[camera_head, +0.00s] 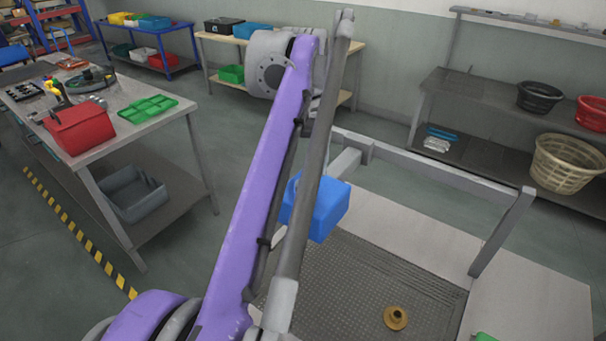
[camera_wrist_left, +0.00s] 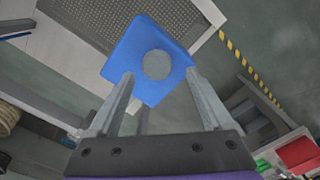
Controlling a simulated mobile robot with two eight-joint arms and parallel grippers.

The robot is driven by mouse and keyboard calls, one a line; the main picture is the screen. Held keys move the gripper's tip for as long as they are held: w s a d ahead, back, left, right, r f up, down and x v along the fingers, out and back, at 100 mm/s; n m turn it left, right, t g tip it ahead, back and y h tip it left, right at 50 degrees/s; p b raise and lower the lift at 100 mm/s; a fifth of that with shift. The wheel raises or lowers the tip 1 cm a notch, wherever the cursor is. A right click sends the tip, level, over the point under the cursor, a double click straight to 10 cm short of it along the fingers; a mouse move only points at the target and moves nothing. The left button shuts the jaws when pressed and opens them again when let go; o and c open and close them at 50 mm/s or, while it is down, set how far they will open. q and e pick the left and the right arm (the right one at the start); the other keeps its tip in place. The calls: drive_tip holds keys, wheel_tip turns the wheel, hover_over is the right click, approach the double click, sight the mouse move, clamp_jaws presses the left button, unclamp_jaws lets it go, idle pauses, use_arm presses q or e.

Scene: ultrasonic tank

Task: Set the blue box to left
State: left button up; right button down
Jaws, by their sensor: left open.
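The blue box (camera_head: 328,212) is near the back left corner of the dark perforated plate (camera_head: 350,285), partly hidden behind my purple left arm in the head view. In the left wrist view the blue box (camera_wrist_left: 125,55) has a grey round patch on its face. My left gripper (camera_wrist_left: 159,73) is open, with one finger at each lower side of the box. I cannot tell whether the fingers touch it. The left gripper is hidden behind its arm in the head view. My right gripper is not in view.
A brass-coloured round part (camera_head: 396,319) lies on the perforated plate. A grey rail frame (camera_head: 440,170) stands behind it. At the left, a workbench (camera_head: 150,122) holds a red box (camera_head: 80,128) and a green tray (camera_head: 148,109). Shelves with baskets (camera_head: 566,163) stand at the right.

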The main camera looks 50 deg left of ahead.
use_arm(q)
wheel_tip(320, 180, up, 8)
drive_tip(key=p, duration=0.1)
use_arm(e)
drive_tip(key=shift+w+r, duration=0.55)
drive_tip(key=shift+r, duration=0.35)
use_arm(q)
drive_tip(key=shift+f, duration=0.1)
